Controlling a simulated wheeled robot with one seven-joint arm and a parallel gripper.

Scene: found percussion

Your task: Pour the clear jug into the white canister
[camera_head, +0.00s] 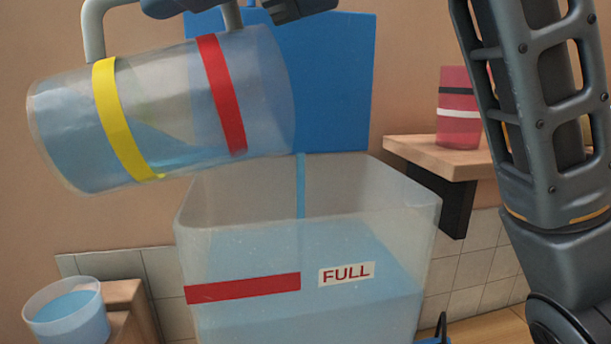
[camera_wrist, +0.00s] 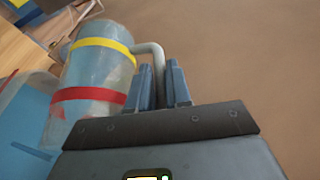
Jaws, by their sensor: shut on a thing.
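A thin blue stream (camera_head: 300,185) falls into the open top of the whitish, see-through canister (camera_head: 205,245). That canister has a red line and a FULL label (camera_head: 346,273), and holds blue liquid. My gripper (camera_wrist: 161,75) is shut on the jug's pale handle (camera_head: 95,30). The wrist view also shows the jug (camera_wrist: 95,75) and part of the canister (camera_wrist: 25,110). My fingers are mostly cut off in the head view.
A blue panel (camera_head: 335,80) stands behind the canister. A red cup (camera_head: 458,125) with dark and white bands sits on a wooden shelf (camera_head: 440,153) at right. A small cup of blue liquid (camera_head: 65,312) stands at lower left, beside a wooden block (camera_head: 130,300).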

